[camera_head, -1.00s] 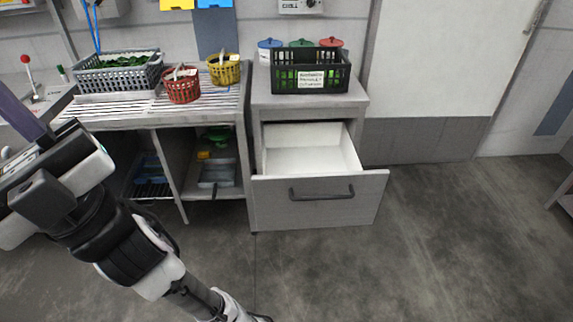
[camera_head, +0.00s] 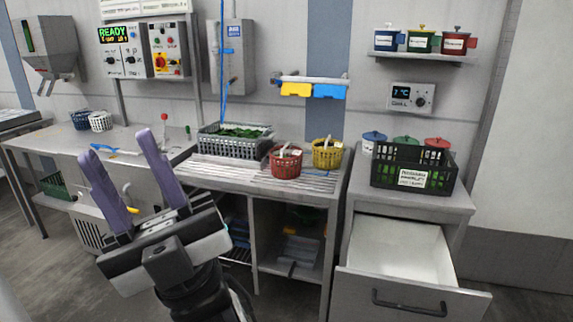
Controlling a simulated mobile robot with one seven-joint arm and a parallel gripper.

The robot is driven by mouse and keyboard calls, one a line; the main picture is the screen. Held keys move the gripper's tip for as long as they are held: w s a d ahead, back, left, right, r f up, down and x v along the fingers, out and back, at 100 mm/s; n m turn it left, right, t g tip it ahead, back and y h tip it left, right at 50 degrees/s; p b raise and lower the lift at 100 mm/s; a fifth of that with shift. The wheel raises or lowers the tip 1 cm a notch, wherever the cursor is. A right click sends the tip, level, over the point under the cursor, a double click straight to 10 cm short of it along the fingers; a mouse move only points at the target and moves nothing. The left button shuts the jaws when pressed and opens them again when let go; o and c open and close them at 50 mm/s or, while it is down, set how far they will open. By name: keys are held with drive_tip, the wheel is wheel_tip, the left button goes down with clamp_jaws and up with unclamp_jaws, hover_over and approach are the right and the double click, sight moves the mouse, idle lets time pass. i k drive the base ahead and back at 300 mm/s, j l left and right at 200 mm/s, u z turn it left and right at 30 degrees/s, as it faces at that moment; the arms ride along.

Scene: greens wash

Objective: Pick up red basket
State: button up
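The red basket (camera_head: 286,164) stands upright on the slatted metal drainboard, left of the yellow basket (camera_head: 327,154), with a pale tag or handle at its top. My gripper (camera_head: 122,160) is at the left in the head view, raised in front of the counter. Its two purple fingers point up and are spread apart with nothing between them. It is left of the red basket and clear of it.
A grey crate of greens (camera_head: 234,142) stands behind and left of the red basket. A black crate (camera_head: 413,170) stands on the cabinet at right. The drawer (camera_head: 405,254) below it hangs open and empty. The slatted drainboard (camera_head: 228,174) has bare room in front.

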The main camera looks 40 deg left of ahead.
sight(283, 167)
drive_tip(key=i+j, duration=0.15)
drive_tip(key=j, duration=0.3)
drive_tip(key=i+j+u, duration=0.15)
drive_tip(key=j, duration=0.3)
drive_tip(key=i+j, duration=0.25)
drive_tip(key=j, duration=0.15)
drive_tip(key=i+j+u, duration=0.15)
drive_tip(key=j, duration=0.3)
drive_tip(key=i+j, duration=0.25)
drive_tip(key=j, duration=0.15)
drive_tip(key=i+j+u, duration=0.15)
drive_tip(key=j, duration=0.25)
drive_tip(key=i+j, duration=0.3)
drive_tip(key=i, duration=0.15)
drive_tip(key=i+j+u, duration=0.1)
drive_tip(key=i+j, duration=0.15)
drive_tip(key=i, duration=0.2)
